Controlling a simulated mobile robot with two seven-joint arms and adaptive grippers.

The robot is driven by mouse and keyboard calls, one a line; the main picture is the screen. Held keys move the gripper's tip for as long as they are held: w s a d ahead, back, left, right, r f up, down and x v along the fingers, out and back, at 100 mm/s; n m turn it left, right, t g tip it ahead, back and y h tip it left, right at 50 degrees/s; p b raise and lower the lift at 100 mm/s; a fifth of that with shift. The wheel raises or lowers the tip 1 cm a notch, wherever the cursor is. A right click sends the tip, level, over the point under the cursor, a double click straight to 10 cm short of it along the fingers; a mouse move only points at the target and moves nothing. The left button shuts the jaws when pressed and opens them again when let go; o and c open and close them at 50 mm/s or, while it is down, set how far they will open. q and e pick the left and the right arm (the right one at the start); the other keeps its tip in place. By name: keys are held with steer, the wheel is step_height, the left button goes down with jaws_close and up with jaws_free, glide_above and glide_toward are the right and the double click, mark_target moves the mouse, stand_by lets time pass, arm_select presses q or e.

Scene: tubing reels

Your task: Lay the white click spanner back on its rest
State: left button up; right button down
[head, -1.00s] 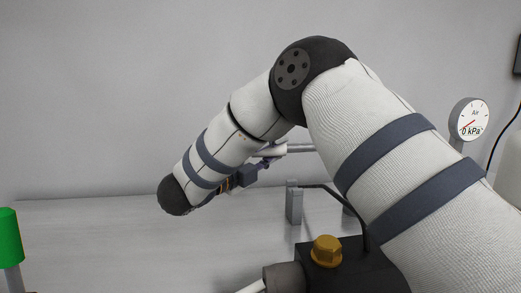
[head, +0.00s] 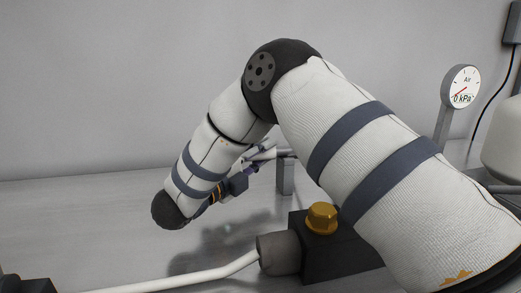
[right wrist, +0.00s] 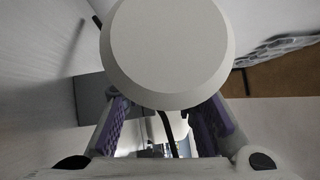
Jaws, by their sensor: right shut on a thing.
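My right gripper (head: 252,166) is partly hidden behind my right forearm in the head view. It is shut on the white click spanner (head: 267,153), whose grey shaft sticks out to the right. The shaft lies just over the top of a grey post (head: 286,180), which looks like part of the rest; I cannot tell whether they touch. My left gripper is not in view.
A black block with a brass hex fitting (head: 321,217) stands in front of the post, with a white tube (head: 170,280) running left from it. An air gauge (head: 461,88) reading about 0 kPa stands at right. The bench at left is mostly clear.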

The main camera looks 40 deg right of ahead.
steer(key=shift+f, duration=0.35)
stand_by(0.5)
steer(key=c, duration=1.2)
jaws_free()
steer(key=shift+f, duration=0.2)
steer(key=a, duration=0.4)
steer(key=s+a, duration=0.1)
steer(key=a, duration=0.3)
steer(key=a+f, duration=0.1)
steer(key=a, duration=0.3)
steer(key=shift+s+f, duration=0.1)
steer(key=shift+s, duration=0.25)
